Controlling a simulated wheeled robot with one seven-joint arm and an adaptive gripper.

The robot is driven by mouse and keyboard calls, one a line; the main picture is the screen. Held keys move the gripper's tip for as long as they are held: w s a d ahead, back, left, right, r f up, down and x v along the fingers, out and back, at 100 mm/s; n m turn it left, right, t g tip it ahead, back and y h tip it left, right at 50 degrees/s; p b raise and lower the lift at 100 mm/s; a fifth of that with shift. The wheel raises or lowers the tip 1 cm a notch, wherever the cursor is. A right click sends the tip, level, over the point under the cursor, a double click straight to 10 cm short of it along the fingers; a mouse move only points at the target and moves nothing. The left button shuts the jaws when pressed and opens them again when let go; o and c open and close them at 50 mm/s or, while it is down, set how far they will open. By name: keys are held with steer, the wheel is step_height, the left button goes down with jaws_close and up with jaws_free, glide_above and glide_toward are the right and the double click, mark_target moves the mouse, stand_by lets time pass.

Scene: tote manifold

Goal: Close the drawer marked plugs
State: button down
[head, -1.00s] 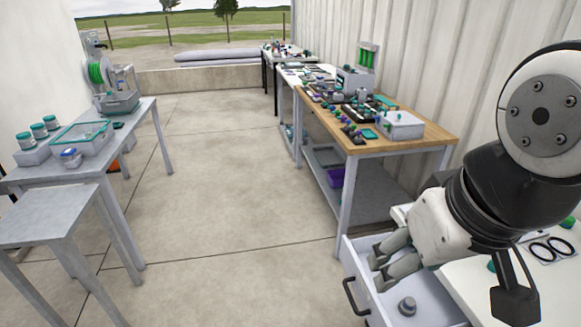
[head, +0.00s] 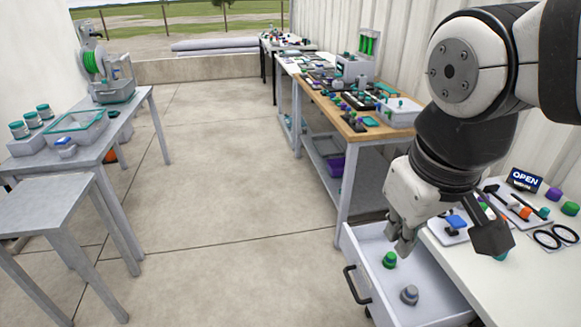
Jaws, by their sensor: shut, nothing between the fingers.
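An open white drawer (head: 376,262) sticks out from the white bench at the lower right in the head view, its black handle (head: 357,285) on its left front. Inside it lie a green knobbed piece (head: 389,260) and a grey knobbed piece (head: 409,294). No marking on the drawer can be read from here. My gripper (head: 401,246) points down over the back part of the drawer, with its fingers shut and empty. I cannot tell whether the fingertips touch the drawer.
The white bench top (head: 510,285) holds an OPEN sign (head: 525,180), black ring-shaped items (head: 556,236) and small coloured parts. A wooden-topped bench (head: 345,110) stands just beyond. Grey tables (head: 50,200) stand at left. The floor between is clear.

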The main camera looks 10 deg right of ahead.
steer(key=w+a+f+n+g+h+b, duration=0.1)
steer(key=w+a+f+n+h+b, duration=0.25)
steer(key=w+f+n+b, duration=0.8)
steer(key=w+a+f+n+g+h+b, duration=0.1)
steer(key=w+a+f+n+h+b, duration=0.3)
steer(key=w+f, duration=1.55)
steer(key=b, duration=0.2)
glide_toward(348, 257)
step_height(348, 257, down, 3)
steer(key=d, duration=0.2)
steer(key=shift+w+d+f+n, duration=0.2)
steer(key=shift+d+n, duration=0.15)
steer(key=shift+d, duration=0.2)
steer(key=shift+d, duration=0.15)
steer(key=d, duration=2.3)
steer(key=shift+w+d, duration=0.3)
steer(key=shift+w, duration=0.1)
steer(key=shift+d+r, duration=0.1)
